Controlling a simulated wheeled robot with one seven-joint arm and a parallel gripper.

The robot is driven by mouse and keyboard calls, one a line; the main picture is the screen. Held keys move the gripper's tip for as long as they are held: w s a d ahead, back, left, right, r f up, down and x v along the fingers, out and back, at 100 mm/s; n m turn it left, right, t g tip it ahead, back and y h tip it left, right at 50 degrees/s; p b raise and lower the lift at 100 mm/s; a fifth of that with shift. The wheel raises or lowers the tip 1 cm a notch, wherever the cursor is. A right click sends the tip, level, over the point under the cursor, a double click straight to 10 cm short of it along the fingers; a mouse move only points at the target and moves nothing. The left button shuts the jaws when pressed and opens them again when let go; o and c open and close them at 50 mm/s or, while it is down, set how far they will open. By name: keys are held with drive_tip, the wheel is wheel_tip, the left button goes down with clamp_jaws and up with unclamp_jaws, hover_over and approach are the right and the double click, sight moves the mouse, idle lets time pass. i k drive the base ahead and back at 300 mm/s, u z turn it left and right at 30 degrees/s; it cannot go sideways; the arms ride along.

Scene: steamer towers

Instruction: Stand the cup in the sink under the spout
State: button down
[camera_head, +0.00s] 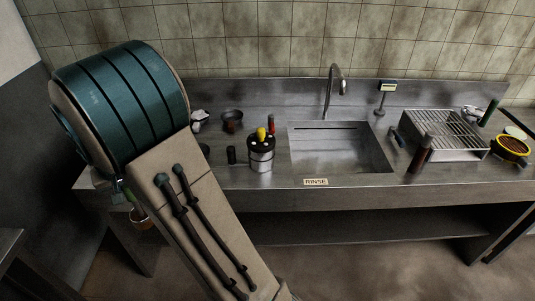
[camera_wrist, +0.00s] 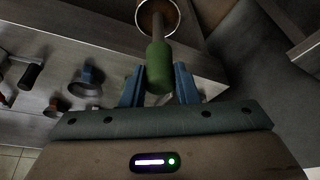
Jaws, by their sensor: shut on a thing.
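My gripper (camera_wrist: 158,88) is shut on the green handle (camera_wrist: 158,65) of a round vessel (camera_wrist: 158,6), whose pale rim and brown inside are cut off by the top of the wrist view. In the head view this vessel (camera_head: 143,222) hangs low at the left, in front of the counter edge; my arm hides most of my gripper there. I cannot tell whether it is the task's cup. A dark cup-like vessel (camera_head: 232,120) stands at the back of the counter. The sink (camera_head: 345,158) is a square basin that looks empty. The curved spout (camera_head: 336,77) rises behind it.
A steel canister with a yellow knob (camera_head: 261,153) and a black cylinder (camera_head: 231,155) stand left of the sink. A wire rack (camera_head: 446,128), a dark upright bottle (camera_head: 420,153) and a yellow-rimmed bowl (camera_head: 512,147) are on the right. A RINSE label (camera_head: 316,182) marks the front edge.

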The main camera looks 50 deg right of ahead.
sight(330, 159)
drive_tip(key=z, duration=2.2)
drive_tip(key=i, duration=0.2)
drive_tip(key=u, duration=0.05)
